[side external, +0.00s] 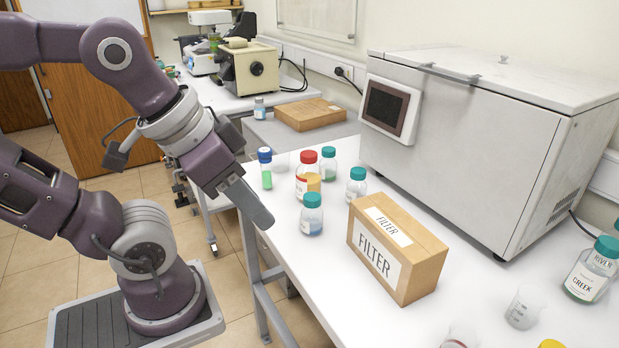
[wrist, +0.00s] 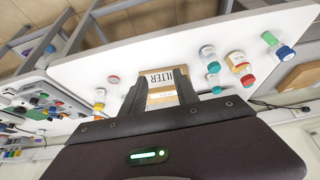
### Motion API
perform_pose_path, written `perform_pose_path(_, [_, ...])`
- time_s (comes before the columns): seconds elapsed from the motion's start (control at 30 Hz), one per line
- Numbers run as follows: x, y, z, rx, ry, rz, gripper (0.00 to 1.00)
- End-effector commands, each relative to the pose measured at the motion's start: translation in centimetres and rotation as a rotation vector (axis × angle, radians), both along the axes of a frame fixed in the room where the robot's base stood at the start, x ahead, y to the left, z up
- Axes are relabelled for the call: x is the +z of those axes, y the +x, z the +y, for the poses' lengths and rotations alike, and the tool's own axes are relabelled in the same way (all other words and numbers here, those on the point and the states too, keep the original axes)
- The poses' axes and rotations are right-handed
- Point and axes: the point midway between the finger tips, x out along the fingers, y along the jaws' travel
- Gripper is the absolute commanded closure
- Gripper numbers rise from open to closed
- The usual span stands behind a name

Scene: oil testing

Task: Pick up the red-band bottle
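The bottle that seems to be the red-band one (side external: 301,187) has a red cap and a pale label with yellow-orange at the front. It stands upright on the white bench among several teal-capped bottles. It also shows in the wrist view (wrist: 238,61), right of my fingers. My gripper (side external: 262,214) is at the bench's left edge, left of and apart from the bottle. In the wrist view my gripper (wrist: 160,80) has its two fingers spread, with nothing held between them; the filter box shows through the gap.
A blue-capped bottle with green liquid (side external: 266,176) stands left of the red-capped one, and a teal-capped bottle (side external: 312,221) stands in front. A cardboard filter box (side external: 425,265) is to the right. A large white chest unit (side external: 470,150) stands behind. Beakers and bottles occupy the right end.

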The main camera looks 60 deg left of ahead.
Motion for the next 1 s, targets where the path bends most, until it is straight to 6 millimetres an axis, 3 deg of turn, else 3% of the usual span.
perform_pose_path(0.1, [0.0,0.0,0.0,0.000,0.000,0.000,0.60])
perform_pose_path(0.33, [0.0,0.0,0.0,0.000,0.000,0.000,0.15])
perform_pose_path(0.67, [0.2,0.4,0.1,0.015,-0.006,0.005,0.12])
perform_pose_path(0.77, [1.7,3.3,1.2,0.139,-0.052,0.055,0.12])
perform_pose_path(0.83, [2.9,7.4,3.3,0.310,-0.110,0.114,0.12])
perform_pose_path(0.93, [3.0,14.0,8.2,0.598,-0.197,0.202,0.12])
perform_pose_path(1.0, [1.6,18.0,12.5,0.799,-0.246,0.259,0.12])
